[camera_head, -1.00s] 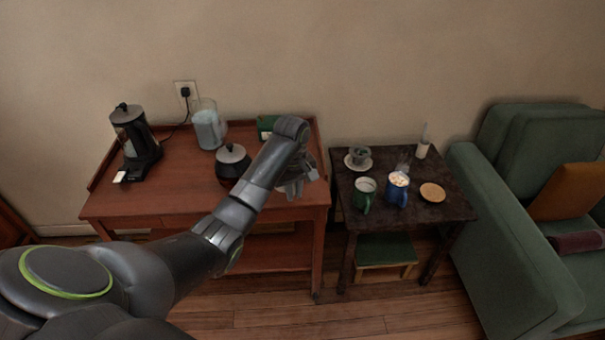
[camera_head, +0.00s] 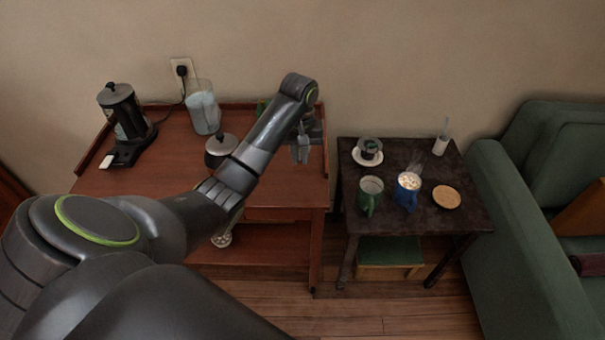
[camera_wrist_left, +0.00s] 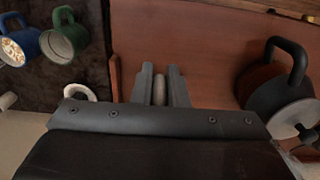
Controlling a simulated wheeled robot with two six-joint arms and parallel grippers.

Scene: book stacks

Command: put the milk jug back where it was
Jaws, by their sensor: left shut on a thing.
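My left gripper (camera_head: 301,150) is above the right part of the red-brown wooden table. In the left wrist view its fingers (camera_wrist_left: 160,88) are shut on a small grey-beige thing (camera_wrist_left: 160,92). Most of that thing is hidden, so I cannot tell whether it is the milk jug. A clear pitcher with pale contents (camera_head: 204,112) stands upright at the back of the table, apart from the gripper. My right gripper is not in view.
A dark lidded pot (camera_head: 220,151) and a black coffee maker (camera_head: 124,122) stand on the wooden table. The dark side table (camera_head: 416,220) at right holds a green mug (camera_head: 369,196), blue mug (camera_head: 407,191), cup on a saucer (camera_head: 367,158) and round coaster (camera_head: 446,197).

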